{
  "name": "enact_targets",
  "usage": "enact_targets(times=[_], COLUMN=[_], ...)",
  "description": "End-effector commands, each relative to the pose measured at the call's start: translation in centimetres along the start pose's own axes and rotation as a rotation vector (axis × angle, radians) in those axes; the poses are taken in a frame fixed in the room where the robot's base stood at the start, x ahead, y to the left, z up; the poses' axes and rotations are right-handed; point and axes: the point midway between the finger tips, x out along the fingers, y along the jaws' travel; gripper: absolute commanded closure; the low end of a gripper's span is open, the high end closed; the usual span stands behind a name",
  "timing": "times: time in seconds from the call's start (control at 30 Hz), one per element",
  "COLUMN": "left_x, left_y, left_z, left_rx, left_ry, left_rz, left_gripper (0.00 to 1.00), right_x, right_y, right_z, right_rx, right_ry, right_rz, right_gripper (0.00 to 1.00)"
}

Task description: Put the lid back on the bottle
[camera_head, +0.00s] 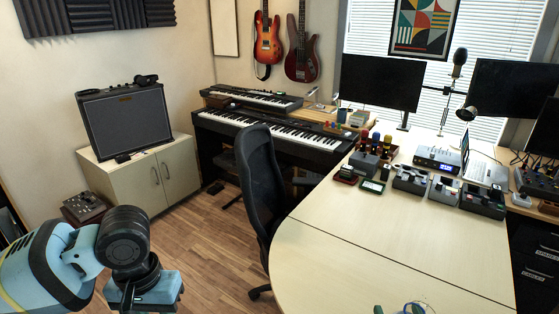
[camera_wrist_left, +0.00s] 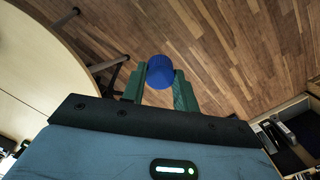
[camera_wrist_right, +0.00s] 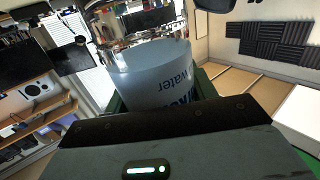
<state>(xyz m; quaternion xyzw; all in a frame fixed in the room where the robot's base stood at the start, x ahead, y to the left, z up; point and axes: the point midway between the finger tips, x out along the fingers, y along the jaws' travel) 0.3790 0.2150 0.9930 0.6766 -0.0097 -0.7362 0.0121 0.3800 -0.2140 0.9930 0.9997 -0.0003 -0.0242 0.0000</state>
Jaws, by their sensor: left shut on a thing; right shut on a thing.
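The blue round lid (camera_wrist_left: 160,69) is gripped between the green fingers of my left gripper (camera_wrist_left: 159,86), out over the wooden floor, in the left wrist view. In the head view the left wrist shows at lower left, but its fingers and the lid are out of frame. My right gripper (camera_wrist_right: 158,98) is shut on the bottle (camera_wrist_right: 152,78), a pale, translucent one with dark "water" lettering and a shiny upper part. In the head view only the tips of the right gripper (camera_head: 405,309) show at the bottom edge. The bottle and lid are far apart.
The light wooden desk (camera_head: 385,245) has a wide clear front. Several pedals and boxes, a laptop (camera_head: 485,172) and monitors stand at its back. A black office chair (camera_head: 260,185) stands at the desk's left edge, near a keyboard (camera_head: 275,133) and an amplifier (camera_head: 127,122) on a cabinet.

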Motion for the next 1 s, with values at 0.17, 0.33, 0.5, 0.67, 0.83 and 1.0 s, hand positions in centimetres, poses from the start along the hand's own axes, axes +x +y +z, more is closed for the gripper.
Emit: enact_targets(times=[0.17, 0.33, 0.5, 0.67, 0.83, 1.0], left_x=[0.1, 0.1, 0.1, 0.1, 0.1, 0.1], left_y=[0.0, 0.0, 0.0, 0.0, 0.0, 0.0], left_z=[0.0, 0.0, -0.1, -0.1, -0.1, -0.1], left_rx=[0.001, 0.001, 0.002, 0.002, 0.002, 0.002], left_ry=[-0.001, -0.001, -0.001, -0.001, 0.000, 0.000], left_rz=[0.000, 0.000, 0.000, 0.000, 0.000, 0.000], left_gripper=[0.91, 0.91, 0.91, 0.91, 0.91, 0.91], right_x=[0.0, 0.0, 0.1, 0.7, 1.8, 3.0], right_y=[0.0, 0.0, -0.2, -1.6, -4.5, -7.7], right_z=[0.0, 0.0, 0.0, -0.2, -0.5, -0.7], right_rx=[0.001, 0.001, 0.000, -0.004, -0.015, -0.023], right_ry=[0.001, 0.001, 0.002, 0.004, 0.006, 0.004], right_rz=[-0.001, -0.001, -0.010, -0.070, -0.201, -0.342], right_gripper=[0.85, 0.85, 0.85, 0.85, 0.85, 0.85])
